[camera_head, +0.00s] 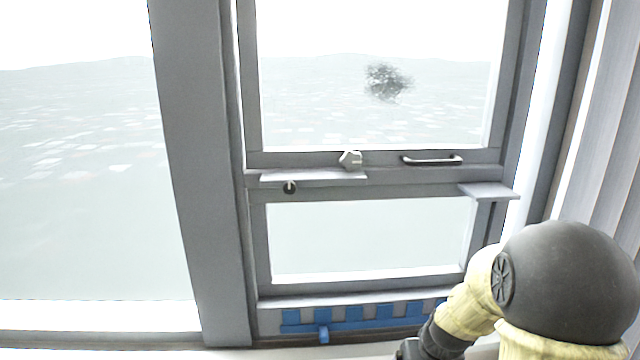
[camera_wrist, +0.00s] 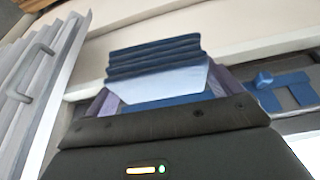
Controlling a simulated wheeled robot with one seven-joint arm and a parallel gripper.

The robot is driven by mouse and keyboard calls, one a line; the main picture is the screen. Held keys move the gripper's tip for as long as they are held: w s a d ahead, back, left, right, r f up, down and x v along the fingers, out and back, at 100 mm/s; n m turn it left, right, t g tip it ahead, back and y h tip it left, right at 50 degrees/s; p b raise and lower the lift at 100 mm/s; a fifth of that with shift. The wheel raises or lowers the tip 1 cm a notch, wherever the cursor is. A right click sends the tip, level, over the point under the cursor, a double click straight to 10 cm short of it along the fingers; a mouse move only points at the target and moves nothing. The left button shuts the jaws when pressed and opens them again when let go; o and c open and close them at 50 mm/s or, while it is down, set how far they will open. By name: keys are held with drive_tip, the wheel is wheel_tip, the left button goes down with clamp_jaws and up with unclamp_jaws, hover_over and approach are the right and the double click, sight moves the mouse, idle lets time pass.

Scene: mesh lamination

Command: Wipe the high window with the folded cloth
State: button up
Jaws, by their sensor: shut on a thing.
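The high window (camera_head: 320,90) is the upper framed pane in the head view, with a dark speckled smudge (camera_head: 387,82) right of its middle. The folded cloth (camera_wrist: 155,57) shows in the wrist view as a stack of dark blue folds with a paler flat face below. My gripper (camera_wrist: 163,88) is shut on it, a purple-grey finger on each side. In the head view my arm is at the lower right, well below the smudge; the gripper and the cloth cannot be made out there.
A bar handle (camera_head: 432,160) and a small pale lump (camera_head: 350,160) on a narrow ledge (camera_head: 310,176) sit below the high window. A second small ledge (camera_head: 489,191) juts out at right. A lower pane (camera_head: 370,238) and blue strips (camera_head: 345,316) are beneath. Vertical grey slats (camera_head: 608,120) border the right.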

drive_tip(key=w+a+f+b, duration=0.1)
drive_tip(key=f+b, duration=0.3)
drive_tip(key=f, duration=0.6)
drive_tip(key=w+a+f+b, duration=0.2)
drive_tip(key=a+f+b, duration=0.1)
drive_tip(key=f, duration=0.6)
drive_tip(key=w+a+f+b, duration=0.2)
drive_tip(key=f+b, duration=0.2)
drive_tip(key=f, duration=0.6)
drive_tip(key=shift+f+b, duration=0.35)
drive_tip(key=shift+b, duration=0.05)
drive_tip(key=shift+s+a, duration=0.1)
drive_tip(key=s+f, duration=0.4)
drive_tip(key=f, duration=0.1)
drive_tip(key=shift+s+f, duration=0.15)
drive_tip(key=shift+f, duration=0.05)
